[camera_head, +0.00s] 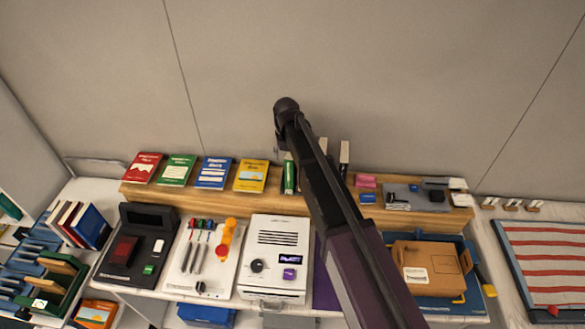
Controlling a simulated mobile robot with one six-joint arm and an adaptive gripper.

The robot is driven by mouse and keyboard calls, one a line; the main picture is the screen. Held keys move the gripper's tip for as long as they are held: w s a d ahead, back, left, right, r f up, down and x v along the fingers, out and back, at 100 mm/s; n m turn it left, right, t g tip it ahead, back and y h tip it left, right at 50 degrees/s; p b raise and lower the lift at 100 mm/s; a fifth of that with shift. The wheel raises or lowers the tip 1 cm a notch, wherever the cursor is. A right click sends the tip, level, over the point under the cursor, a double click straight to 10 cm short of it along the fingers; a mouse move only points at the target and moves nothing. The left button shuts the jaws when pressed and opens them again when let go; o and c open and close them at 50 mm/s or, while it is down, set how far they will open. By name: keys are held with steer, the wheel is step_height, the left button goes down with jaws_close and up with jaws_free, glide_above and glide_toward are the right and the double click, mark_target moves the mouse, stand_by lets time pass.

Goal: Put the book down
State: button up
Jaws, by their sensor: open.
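Four books lean side by side on the wooden shelf (215,196): a red book (143,168), a green book (177,170), a blue book (213,173) and a yellow book (251,176). A narrow green book (290,174) stands upright to their right, touching or very near my arm in the picture. Pale-spined upright books (344,158) show just right of my arm. I cannot tell which book the task means. The dark end of my arm, with my gripper (287,108), is above the shelf; the fingers are hard to make out. My gripper is open, with no book visible in it.
Below the shelf are a black device (138,246), a white tool panel (200,258) and a white machine (274,258). A brown case (430,266) lies right of my arm. More books (88,228) stand left. A striped mat (550,262) lies at right.

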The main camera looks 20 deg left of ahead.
mark_target(291, 167)
steer(key=shift+w+d+f+b, duration=0.1)
steer(key=shift+d+f+b, duration=0.05)
steer(key=shift+f+b, duration=0.75)
steer(key=shift+w+d+f+b, duration=0.1)
steer(key=shift+f+b, duration=0.7)
steer(key=shift+f, duration=0.05)
steer(key=shift+f+b, duration=0.85)
jaws_close()
